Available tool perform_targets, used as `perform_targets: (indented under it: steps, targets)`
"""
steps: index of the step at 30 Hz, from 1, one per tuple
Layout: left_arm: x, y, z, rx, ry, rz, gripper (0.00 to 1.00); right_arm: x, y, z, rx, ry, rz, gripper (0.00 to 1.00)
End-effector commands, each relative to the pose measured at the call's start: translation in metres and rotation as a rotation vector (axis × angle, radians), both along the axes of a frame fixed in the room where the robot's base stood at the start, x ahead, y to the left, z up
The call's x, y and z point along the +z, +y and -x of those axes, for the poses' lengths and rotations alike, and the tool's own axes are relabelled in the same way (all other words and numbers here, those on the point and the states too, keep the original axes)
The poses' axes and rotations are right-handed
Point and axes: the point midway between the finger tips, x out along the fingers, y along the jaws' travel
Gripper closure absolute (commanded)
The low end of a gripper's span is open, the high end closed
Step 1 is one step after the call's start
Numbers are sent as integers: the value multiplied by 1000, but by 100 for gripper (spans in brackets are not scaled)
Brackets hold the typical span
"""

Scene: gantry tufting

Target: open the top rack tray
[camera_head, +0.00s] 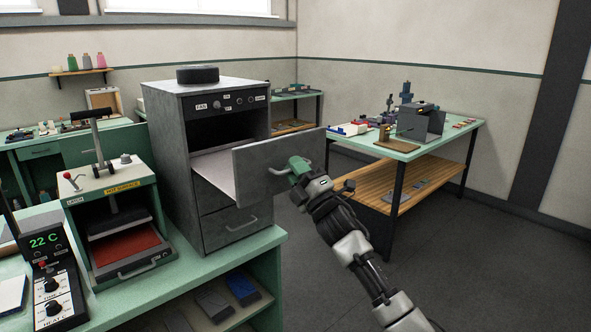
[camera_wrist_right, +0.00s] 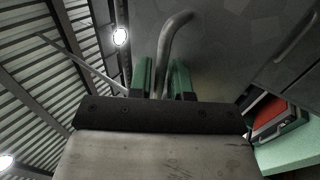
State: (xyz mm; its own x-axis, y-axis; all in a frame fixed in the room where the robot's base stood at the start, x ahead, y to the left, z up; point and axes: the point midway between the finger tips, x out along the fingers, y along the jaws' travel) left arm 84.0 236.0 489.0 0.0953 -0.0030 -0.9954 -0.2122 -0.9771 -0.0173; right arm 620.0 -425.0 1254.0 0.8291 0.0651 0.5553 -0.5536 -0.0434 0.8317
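The top rack tray (camera_head: 215,176) is pulled far out of the grey metal cabinet (camera_head: 172,160), and a dark opening shows behind it. Its grey front panel (camera_head: 258,180) faces right and carries a bar handle (camera_head: 275,172). My right gripper (camera_head: 297,170) is at this handle. In the right wrist view, the curved handle (camera_wrist_right: 174,40) runs between the two green fingers of the gripper (camera_wrist_right: 164,80), which look closed on it. My left gripper is not in view.
Lower drawers (camera_head: 228,222) of the cabinet are shut. A green bench (camera_head: 180,288) with a heat press (camera_head: 115,215) and a temperature controller (camera_head: 48,270) is at the left. Another table (camera_head: 445,137) with tools stands behind my right arm. The floor (camera_head: 480,265) at the right is clear.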

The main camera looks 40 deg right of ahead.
Motion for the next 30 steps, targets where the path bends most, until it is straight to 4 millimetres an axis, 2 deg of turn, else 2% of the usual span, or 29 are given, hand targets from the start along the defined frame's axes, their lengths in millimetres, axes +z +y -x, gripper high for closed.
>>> perform_targets:
  steps: [5, 15, 21, 30]
  targets:
    - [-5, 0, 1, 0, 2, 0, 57, -8, -1, 7, -1, 2, 0, 81]
    - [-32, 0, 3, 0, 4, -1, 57, -46, -4, 61, 1, 3, 1, 81]
    - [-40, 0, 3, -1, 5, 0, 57, -59, -6, 83, 0, 1, 0, 81]
    - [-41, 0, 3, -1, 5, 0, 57, -60, -7, 90, 0, -1, 0, 81]
